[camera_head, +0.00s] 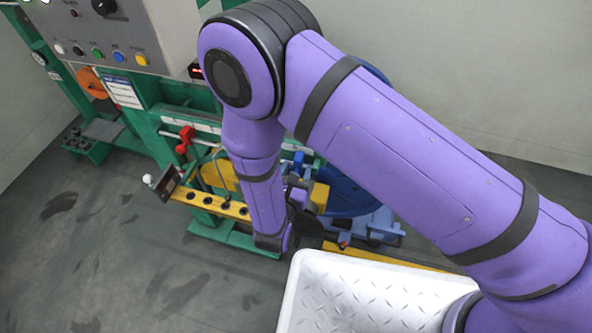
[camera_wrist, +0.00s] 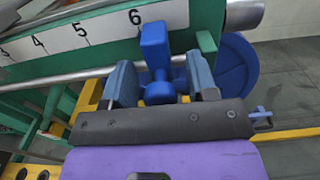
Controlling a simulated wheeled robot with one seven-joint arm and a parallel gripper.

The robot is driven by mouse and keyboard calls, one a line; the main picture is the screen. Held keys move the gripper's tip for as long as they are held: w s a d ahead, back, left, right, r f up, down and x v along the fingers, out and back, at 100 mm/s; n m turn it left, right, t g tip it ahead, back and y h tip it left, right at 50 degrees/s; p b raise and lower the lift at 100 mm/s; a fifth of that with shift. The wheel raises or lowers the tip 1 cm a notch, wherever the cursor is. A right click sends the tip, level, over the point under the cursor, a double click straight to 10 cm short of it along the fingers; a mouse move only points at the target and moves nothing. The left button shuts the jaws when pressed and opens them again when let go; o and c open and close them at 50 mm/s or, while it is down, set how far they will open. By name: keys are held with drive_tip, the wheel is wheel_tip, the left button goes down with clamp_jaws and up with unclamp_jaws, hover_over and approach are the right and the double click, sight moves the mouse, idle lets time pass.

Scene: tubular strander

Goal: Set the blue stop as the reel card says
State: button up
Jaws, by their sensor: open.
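The blue stop (camera_wrist: 155,47) has an upright block on a rod below a white number scale (camera_wrist: 88,32). In the wrist view it stands just right of the printed 6. My gripper (camera_wrist: 160,85) is open, with one finger on each side of the stop's lower part. I cannot tell whether either finger touches it. In the head view the blue stop (camera_head: 298,160) shows behind my arm, which hides much of the area around my gripper. A white card with a blue header (camera_head: 122,91) hangs on the green frame; its text is too small to read.
A red stop (camera_head: 185,140) sits farther left along the machine. A control panel (camera_head: 108,35) with coloured buttons is at upper left. A yellow bar with holes (camera_head: 210,203) lies in front. A pale tray (camera_head: 293,290) is at the bottom. Floor at left is clear.

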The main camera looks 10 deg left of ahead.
drive_tip(key=shift+w, duration=0.1)
clamp_jaws()
drive_tip(key=a, duration=1.2)
drive_tip(key=shift+w, duration=0.45)
unclamp_jaws()
drive_tip(key=s, duration=1)
drive_tip(key=shift+s+a, duration=0.4)
drive_tip(key=shift+a, duration=0.05)
